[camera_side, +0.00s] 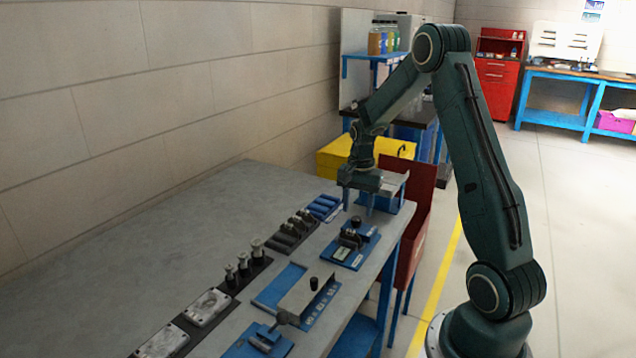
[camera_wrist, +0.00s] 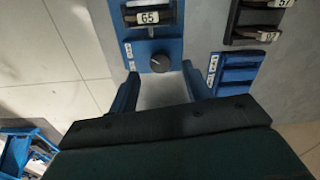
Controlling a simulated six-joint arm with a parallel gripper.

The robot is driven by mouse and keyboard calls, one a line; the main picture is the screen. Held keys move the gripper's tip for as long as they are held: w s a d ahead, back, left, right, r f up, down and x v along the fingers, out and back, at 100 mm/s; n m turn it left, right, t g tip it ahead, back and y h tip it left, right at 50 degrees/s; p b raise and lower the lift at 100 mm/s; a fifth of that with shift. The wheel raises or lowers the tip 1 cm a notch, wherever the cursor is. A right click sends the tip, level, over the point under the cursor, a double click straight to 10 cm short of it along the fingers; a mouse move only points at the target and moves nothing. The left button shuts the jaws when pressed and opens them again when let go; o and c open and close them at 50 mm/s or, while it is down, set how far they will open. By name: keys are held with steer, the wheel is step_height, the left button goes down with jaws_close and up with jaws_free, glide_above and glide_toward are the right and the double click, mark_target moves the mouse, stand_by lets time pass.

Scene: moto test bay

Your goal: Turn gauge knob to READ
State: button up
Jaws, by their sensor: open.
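The gauge knob (camera_wrist: 160,63) is a small round black knob on a blue plate (camera_wrist: 172,48), below a dark block labelled G5 (camera_wrist: 149,17) in the wrist view. A line on the knob points roughly sideways; I cannot read the small white labels (camera_wrist: 128,51) beside it. In the side view the knob (camera_side: 356,221) sits at the far end of the blue gauge plate (camera_side: 350,256). My gripper (camera_wrist: 160,72) is open and empty, with its fingertips spread to either side of the knob's near edge. In the side view my gripper (camera_side: 358,205) hangs pointing down, close above the knob's end of the plate.
Blue and dark holders (camera_side: 323,207) stand left of the gauge. Upright metal parts (camera_side: 244,267) and a fixture with a grey plate (camera_side: 307,296) are nearer the camera. A red panel (camera_side: 417,205) stands at the table's right edge. The left tabletop (camera_side: 130,265) is bare.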

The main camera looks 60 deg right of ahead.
mark_target(357, 218)
steer(key=shift+f, duration=1.55)
steer(key=c, duration=1)
